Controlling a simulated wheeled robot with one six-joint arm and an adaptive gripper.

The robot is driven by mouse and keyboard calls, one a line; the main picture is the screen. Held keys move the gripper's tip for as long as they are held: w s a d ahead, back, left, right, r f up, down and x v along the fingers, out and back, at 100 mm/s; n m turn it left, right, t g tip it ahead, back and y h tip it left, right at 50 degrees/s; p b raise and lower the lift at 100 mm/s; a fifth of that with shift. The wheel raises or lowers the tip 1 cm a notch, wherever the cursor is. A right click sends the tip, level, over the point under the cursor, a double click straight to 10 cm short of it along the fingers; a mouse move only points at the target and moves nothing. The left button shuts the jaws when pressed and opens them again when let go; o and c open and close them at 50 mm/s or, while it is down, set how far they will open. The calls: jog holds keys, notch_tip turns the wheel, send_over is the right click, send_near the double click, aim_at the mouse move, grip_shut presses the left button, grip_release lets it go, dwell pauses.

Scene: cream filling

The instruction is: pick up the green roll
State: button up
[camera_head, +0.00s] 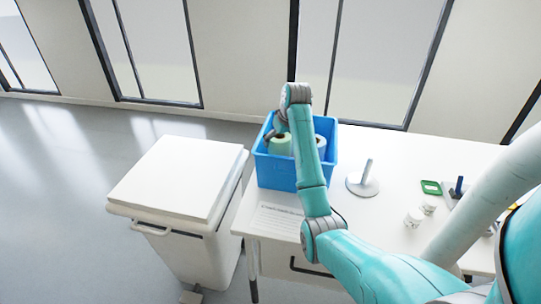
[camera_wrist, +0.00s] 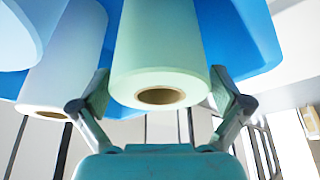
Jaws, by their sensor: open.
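The green roll (camera_head: 280,145) is pale green and stands in the blue bin (camera_head: 277,174) on the white table. In the wrist view the green roll (camera_wrist: 160,58) is close, its end with a brown core hole facing the camera. My gripper (camera_wrist: 162,90) is open, with one finger on each side of the roll's near end. I cannot tell whether the fingers touch it. In the head view my gripper is over the bin, partly hidden by my arm.
White rolls (camera_wrist: 66,70) stand beside the green one; one also shows in the head view (camera_head: 320,144). A white lidded bin (camera_head: 178,178) is left of the table. A round-based stand (camera_head: 362,186), white cups (camera_head: 413,217) and a green frame (camera_head: 431,187) are to the right.

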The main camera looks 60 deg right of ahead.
jog(key=shift+w+d+f, duration=0.1)
jog(key=shift+w+f, duration=0.1)
jog(key=shift+f, duration=0.4)
jog(key=c, duration=1.6)
jog(key=shift+r, duration=0.15)
